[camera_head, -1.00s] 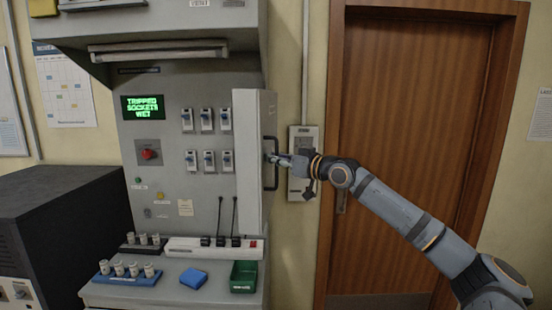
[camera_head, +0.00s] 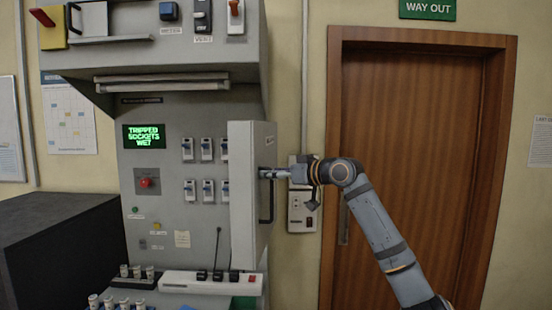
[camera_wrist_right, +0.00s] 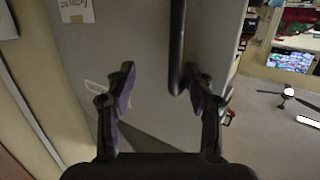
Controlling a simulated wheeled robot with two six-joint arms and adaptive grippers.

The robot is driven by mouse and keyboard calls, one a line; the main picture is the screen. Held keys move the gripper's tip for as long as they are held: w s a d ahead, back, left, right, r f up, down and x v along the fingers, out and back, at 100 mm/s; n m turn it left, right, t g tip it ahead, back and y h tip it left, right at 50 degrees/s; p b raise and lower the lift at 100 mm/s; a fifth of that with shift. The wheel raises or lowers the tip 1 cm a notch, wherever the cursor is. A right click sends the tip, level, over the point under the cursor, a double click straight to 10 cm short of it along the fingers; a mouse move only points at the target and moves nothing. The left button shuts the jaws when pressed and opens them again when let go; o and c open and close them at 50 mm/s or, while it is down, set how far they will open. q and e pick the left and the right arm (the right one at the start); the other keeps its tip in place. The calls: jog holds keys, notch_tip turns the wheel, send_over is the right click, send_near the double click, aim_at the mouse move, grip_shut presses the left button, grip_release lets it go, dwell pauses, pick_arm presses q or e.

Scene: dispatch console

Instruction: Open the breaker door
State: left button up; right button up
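The breaker door (camera_head: 241,190) is a grey panel standing swung out from the right side of the console's breaker panel, seen at a steep angle. Its black bar handle (camera_head: 271,206) is on the outer face. My right gripper (camera_head: 268,174) is at the upper part of the handle. In the right wrist view the gripper's fingers (camera_wrist_right: 160,88) are spread apart, with the handle (camera_wrist_right: 177,45) between them, close to the right finger. I cannot tell whether that finger touches it. The door face (camera_wrist_right: 140,50) fills much of that view. My left gripper is not in view.
Breaker switches (camera_head: 206,170), a red knob (camera_head: 146,182) and a green-lit screen (camera_head: 145,136) are on the console. A white socket strip (camera_head: 190,282) lies below. A wall box (camera_head: 301,212) sits close behind my right gripper, beside a brown wooden door (camera_head: 410,160).

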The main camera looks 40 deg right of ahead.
aim_at(262, 151)
notch_tip(262, 151, up, 6)
jog(key=t, duration=0.1)
jog(key=shift+s+d+t, duration=0.2)
jog(key=shift+d+t, duration=0.05)
jog(key=shift+t, duration=0.15)
notch_tip(262, 151, down, 5)
jog(key=g, duration=0.2)
jog(key=s+d+b, duration=0.5)
jog(key=s+d, duration=0.3)
jog(key=shift+d+g, duration=0.3)
